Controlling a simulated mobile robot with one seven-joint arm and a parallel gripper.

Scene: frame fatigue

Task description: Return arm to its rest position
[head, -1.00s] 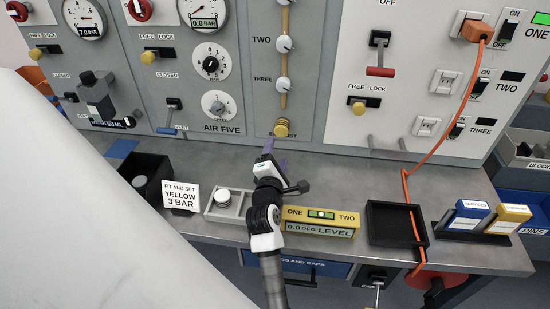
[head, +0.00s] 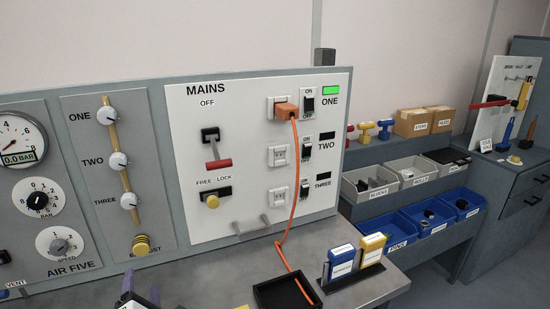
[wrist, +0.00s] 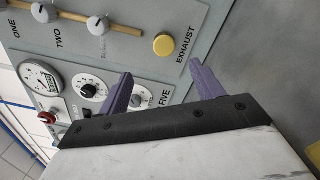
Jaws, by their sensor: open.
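My gripper (wrist: 160,85) shows in the wrist view with its two purple fingers spread apart and nothing between them. It faces the grey panel with the yellow exhaust knob (wrist: 165,45) and the dials, and looks apart from them. In the head view only the tips of my gripper (head: 140,296) show at the bottom edge, in front of the panel's lower part; the rest of my arm is out of the picture.
The mains panel (head: 240,205) has an orange plug (head: 286,109) whose cable runs down to a black tray (head: 285,292). Blue and yellow boxes (head: 340,262) stand right of it. Bins (head: 385,190) and a side bench (head: 515,180) lie further right. Bare worktop (head: 195,285) shows beside my gripper.

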